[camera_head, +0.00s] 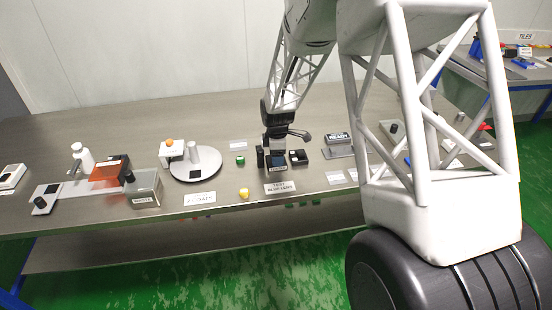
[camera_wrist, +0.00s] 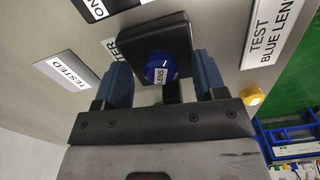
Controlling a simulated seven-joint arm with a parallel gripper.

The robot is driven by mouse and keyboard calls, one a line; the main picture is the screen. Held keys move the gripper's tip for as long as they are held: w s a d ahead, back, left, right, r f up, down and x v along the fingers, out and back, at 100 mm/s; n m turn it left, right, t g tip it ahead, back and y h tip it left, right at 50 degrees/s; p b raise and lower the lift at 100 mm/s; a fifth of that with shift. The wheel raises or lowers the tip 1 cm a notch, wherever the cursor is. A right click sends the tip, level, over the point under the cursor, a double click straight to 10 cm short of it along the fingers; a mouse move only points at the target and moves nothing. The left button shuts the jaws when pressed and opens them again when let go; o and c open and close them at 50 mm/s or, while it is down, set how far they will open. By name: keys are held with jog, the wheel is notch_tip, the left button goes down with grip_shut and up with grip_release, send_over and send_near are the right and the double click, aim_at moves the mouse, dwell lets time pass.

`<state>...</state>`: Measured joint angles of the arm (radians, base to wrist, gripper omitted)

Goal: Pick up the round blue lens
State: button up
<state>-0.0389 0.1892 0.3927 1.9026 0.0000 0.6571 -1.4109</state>
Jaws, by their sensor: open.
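The round blue lens (camera_wrist: 160,67), with a white "LENS" label on its face, shows in the wrist view at a dark square block (camera_wrist: 178,32). My gripper (camera_wrist: 162,62) is open, with one blue-grey finger on each side of the lens. A gap shows between the lens and each finger; I cannot tell how far apart they are in depth. In the head view my gripper (camera_head: 275,158) is low over the bench behind the "TEST BLUE LENS" card (camera_head: 280,187). The lens cannot be made out there.
The steel bench (camera_head: 110,130) carries a green block (camera_head: 240,160), a yellow piece (camera_head: 243,193) near the front edge, and a round plate with a post (camera_head: 193,158) to the left. A "READY" unit (camera_head: 338,138) and a small black box (camera_head: 298,157) stand right of my gripper.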

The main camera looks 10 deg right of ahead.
jog(key=c, duration=1.1)
jog(key=shift+o, duration=0.2)
jog(key=shift+r, duration=0.7)
jog(key=shift+s+r, duration=0.25)
jog(key=shift+r, duration=0.35)
jog(key=shift+s+r, duration=0.2)
jog(key=shift+r, duration=0.35)
jog(key=s, duration=0.5)
jog(key=s+r, duration=0.1)
jog(key=s, duration=0.9)
jog(key=shift+d+r, duration=0.15)
jog(key=shift+d, duration=0.15)
